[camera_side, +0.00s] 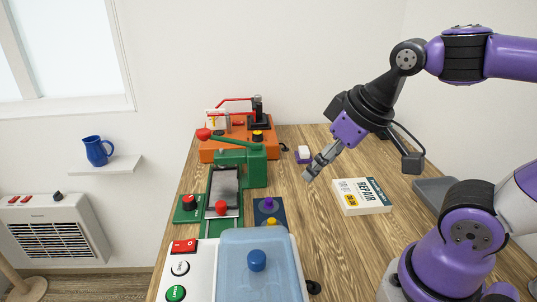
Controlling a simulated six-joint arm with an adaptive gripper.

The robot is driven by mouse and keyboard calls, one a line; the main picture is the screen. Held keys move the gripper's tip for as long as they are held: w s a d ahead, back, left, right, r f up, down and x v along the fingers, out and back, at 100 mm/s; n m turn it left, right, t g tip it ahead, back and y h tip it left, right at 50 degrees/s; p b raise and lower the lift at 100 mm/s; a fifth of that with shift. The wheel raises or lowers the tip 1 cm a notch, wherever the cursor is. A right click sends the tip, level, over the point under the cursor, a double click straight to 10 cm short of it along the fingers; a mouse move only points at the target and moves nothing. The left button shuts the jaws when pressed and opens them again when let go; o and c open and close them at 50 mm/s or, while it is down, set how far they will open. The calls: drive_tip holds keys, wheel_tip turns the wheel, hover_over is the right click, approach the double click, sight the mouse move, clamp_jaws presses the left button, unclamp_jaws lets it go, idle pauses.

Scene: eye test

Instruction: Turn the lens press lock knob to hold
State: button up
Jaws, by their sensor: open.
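No label that I can read marks the lens press or its lock knob. A green press-like machine (256,168) stands left of centre, with a lever ending in a red ball (203,133). Its bed holds a dark flat panel (226,184), with a red knob (221,207) at the near end. My gripper (309,174) is open above the table, right of the green machine, apart from every knob.
An orange machine (208,152) with red bars stands behind. A white machine (205,263) with a blue lid (238,280) and coloured buttons fills the front. A white-and-purple block (303,154) is near my gripper. A book (361,196) and a grey tray (432,186) lie to the right.

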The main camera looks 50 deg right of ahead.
drive_tip(key=w+a+r+n, duration=0.1)
drive_tip(key=w+r, duration=0.1)
drive_tip(key=w, duration=0.4)
drive_tip(key=n+g+y, duration=0.2)
drive_tip(key=n+y, duration=0.1)
drive_tip(key=n, duration=0.3)
hover_over(189, 198)
drive_tip(key=s+d, duration=0.3)
wheel_tip(189, 198, down, 10)
drive_tip(key=shift+m, duration=0.3)
drive_tip(key=x, duration=0.9)
drive_tip(key=shift+a, duration=0.2)
clamp_jaws()
